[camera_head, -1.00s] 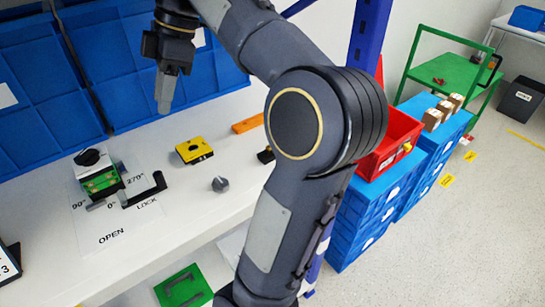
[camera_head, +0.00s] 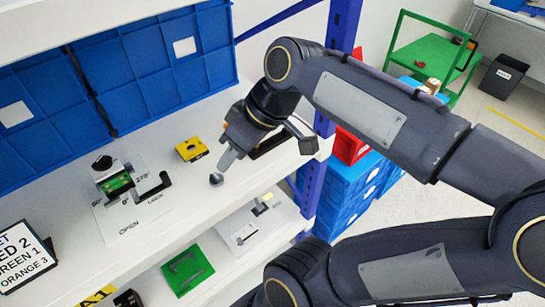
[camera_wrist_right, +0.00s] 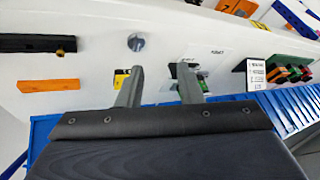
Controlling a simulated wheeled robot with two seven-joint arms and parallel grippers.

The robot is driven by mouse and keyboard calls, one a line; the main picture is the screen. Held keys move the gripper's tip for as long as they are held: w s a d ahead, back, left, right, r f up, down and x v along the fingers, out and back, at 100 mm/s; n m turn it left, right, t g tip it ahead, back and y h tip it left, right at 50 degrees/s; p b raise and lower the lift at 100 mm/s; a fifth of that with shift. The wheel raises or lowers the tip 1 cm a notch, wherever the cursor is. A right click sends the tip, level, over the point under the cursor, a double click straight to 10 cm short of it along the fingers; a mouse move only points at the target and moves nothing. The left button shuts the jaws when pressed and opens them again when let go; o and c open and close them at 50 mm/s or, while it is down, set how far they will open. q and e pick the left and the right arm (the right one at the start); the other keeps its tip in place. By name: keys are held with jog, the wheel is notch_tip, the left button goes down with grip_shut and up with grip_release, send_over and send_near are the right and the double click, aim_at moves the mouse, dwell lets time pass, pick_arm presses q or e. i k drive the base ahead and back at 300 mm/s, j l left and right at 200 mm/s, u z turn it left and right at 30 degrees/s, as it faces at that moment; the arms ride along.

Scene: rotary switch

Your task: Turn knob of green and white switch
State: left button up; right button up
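The green and white switch (camera_head: 117,184) stands on a white marked sheet (camera_head: 120,228) on the shelf at the left of the head view. Its black knob (camera_head: 102,162) is on top. A black lever-like piece (camera_head: 155,188) stands beside it. In the wrist view the switch (camera_wrist_right: 204,84) is mostly hidden behind a finger. My right gripper (camera_head: 221,170) is above the shelf, well right of the switch and near a small grey knob (camera_head: 216,180). In the wrist view my right gripper (camera_wrist_right: 160,70) has its fingers apart with nothing between them. My left gripper is out of view.
A yellow block (camera_head: 191,150) lies between the switch and my right gripper. A sign (camera_head: 25,255) stands at the front left. An orange block (camera_wrist_right: 48,85) and a black bar (camera_wrist_right: 30,43) show in the wrist view.

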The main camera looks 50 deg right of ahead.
aim_at(104, 162)
jog(key=z, duration=0.15)
jog(key=i+j, duration=0.1)
jog(key=j, duration=1)
jog(key=i+j, duration=0.15)
jog(key=j, duration=0.4)
